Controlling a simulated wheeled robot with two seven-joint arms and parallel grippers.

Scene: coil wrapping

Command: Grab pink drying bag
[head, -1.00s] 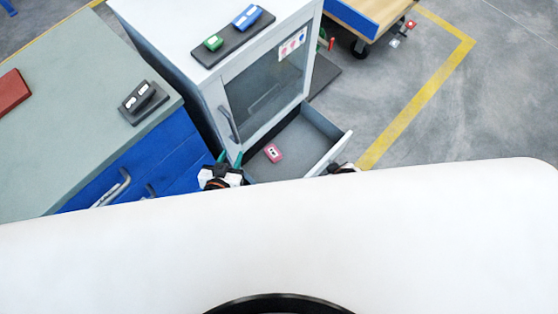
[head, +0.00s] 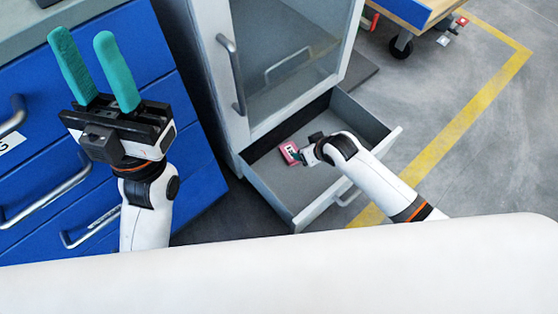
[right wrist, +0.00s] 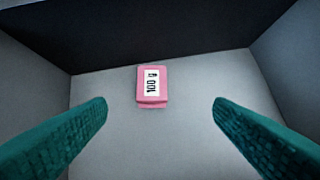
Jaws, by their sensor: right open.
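The pink drying bag (head: 290,152), a small pink packet with a white label, lies on the floor of the open grey drawer (head: 275,200). In the right wrist view the bag (right wrist: 152,87) lies ahead, between and beyond the two teal fingers, left of the middle. My right gripper (right wrist: 160,112) is open and empty, apart from the bag. In the head view my right arm reaches into the drawer, and its fingers are mostly hidden. My left gripper (head: 97,70) is open and empty, raised in front of the blue cabinet, with its teal fingers apart.
The grey cabinet with a glass door (head: 285,60) stands above the drawer. A blue drawer unit (head: 75,175) with metal handles is at the left. The drawer walls surround the bag. Open floor (head: 480,140) with a yellow line is at the right, and a wheeled cart (head: 400,15) stands behind.

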